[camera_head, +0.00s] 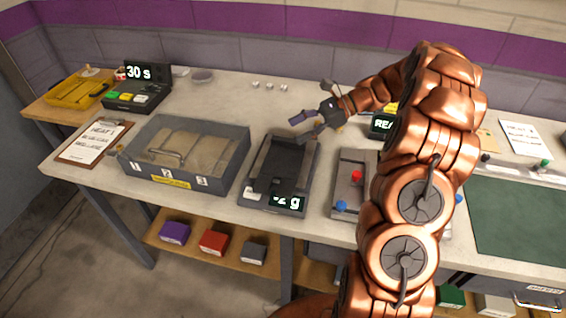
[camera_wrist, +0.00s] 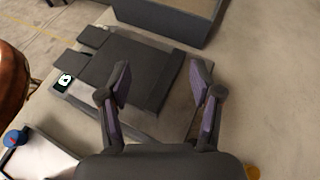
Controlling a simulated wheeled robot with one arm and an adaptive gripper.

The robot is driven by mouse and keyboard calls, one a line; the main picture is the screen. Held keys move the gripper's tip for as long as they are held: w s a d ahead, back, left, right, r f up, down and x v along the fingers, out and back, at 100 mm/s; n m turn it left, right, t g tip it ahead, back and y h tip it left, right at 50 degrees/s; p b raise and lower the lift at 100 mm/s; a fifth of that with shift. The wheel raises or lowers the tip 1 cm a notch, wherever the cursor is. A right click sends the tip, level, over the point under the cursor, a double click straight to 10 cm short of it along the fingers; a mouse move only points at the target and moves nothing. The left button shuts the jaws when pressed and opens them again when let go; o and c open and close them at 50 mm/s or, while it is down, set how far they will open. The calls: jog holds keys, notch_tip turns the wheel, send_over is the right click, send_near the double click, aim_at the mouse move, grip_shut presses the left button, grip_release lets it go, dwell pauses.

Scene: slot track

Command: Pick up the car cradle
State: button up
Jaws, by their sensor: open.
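The car cradle (camera_head: 277,165) looks like a dark, flat piece with raised blocks at one end. It lies on the grey scale (camera_head: 252,194), whose display reads about "-2 g". In the wrist view the cradle (camera_wrist: 128,70) lies beyond my fingers, with two blocks at its upper left. My gripper (camera_head: 303,126) has purple-padded fingers spread apart with nothing between them. It is above the far end of the scale in the head view. In the wrist view my gripper (camera_wrist: 160,75) overlaps the cradle's near right end; contact is not visible.
A grey box with a clear lid (camera_head: 195,135) stands left of the scale. A tray with red and blue knobs (camera_head: 350,185) is to its right, partly behind my arm. A timer (camera_head: 138,90), yellow tray (camera_head: 78,90) and clipboard (camera_head: 92,142) are farther left.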

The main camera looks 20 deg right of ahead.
aim_at(279, 139)
jog(key=shift+w+d+f+m+t, duration=0.2)
jog(key=shift+w+d+m, duration=0.05)
jog(key=shift+d, duration=0.3)
jog(key=shift+w+d+f+m+t, duration=0.2)
jog(key=shift+d+m, duration=0.05)
jog(key=shift+d, duration=0.25)
jog(key=shift+w+f, duration=0.1)
jog(key=shift+p+x, duration=0.55)
jog(key=shift+x, duration=1.1)
jog(key=p+x, duration=0.1)
jog(key=x, duration=0.3)
jog(key=shift+w+a, duration=0.1)
jog(key=shift+a, duration=0.05)
jog(key=shift+c, duration=0.2)
grip_shut()
